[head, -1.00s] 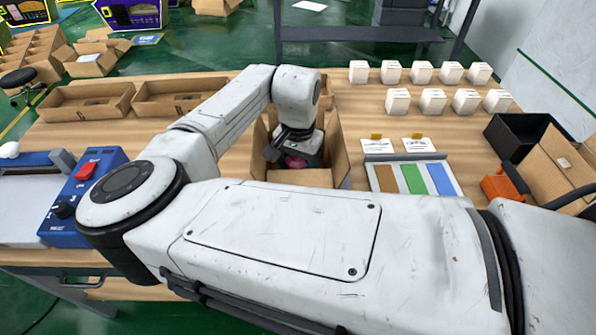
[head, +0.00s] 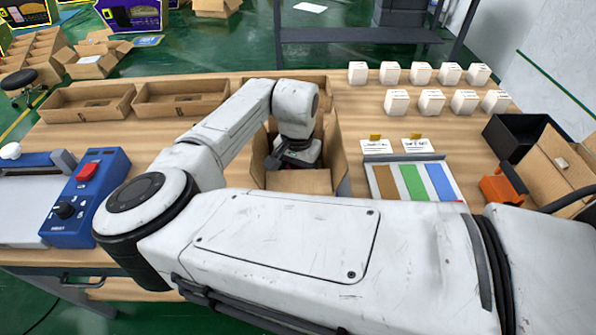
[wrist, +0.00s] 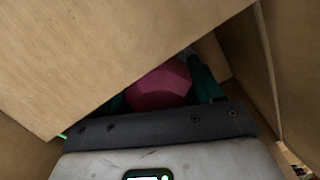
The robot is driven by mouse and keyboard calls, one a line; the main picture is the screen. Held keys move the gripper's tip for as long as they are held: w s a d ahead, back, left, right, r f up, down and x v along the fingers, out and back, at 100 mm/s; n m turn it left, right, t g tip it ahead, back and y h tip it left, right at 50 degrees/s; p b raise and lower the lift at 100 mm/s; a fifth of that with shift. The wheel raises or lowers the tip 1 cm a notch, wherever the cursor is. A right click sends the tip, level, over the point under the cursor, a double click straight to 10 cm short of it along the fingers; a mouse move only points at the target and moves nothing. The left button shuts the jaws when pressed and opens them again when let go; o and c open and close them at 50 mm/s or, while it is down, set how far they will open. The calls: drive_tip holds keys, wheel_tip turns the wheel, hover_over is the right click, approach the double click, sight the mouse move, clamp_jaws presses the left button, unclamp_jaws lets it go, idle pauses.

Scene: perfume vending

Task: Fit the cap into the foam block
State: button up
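A dark pink faceted piece, apparently the cap (wrist: 160,86), sits between the dark green fingers of my gripper (wrist: 163,93) in the wrist view. My gripper looks shut on it, though the fingertips are partly hidden. In the head view my gripper (head: 287,160) points down inside an open cardboard box (head: 298,181), whose near flap hides the fingers and the cap. The foam block cannot be made out in either view; the bottom of the box is hidden.
Box walls stand close around my gripper, and a flap (wrist: 100,50) covers much of the wrist view. Several white small boxes (head: 433,101) stand at the back right. A tray with coloured strips (head: 413,181) lies right of the box, a blue control unit (head: 85,200) at left.

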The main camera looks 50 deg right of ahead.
drive_tip(key=o, duration=0.4)
drive_tip(key=shift+s+a+f, duration=0.1)
drive_tip(key=shift+f, duration=0.7)
drive_tip(key=shift+o, duration=0.2)
wheel_tip(320, 180, up, 14)
drive_tip(key=shift+f, duration=0.25)
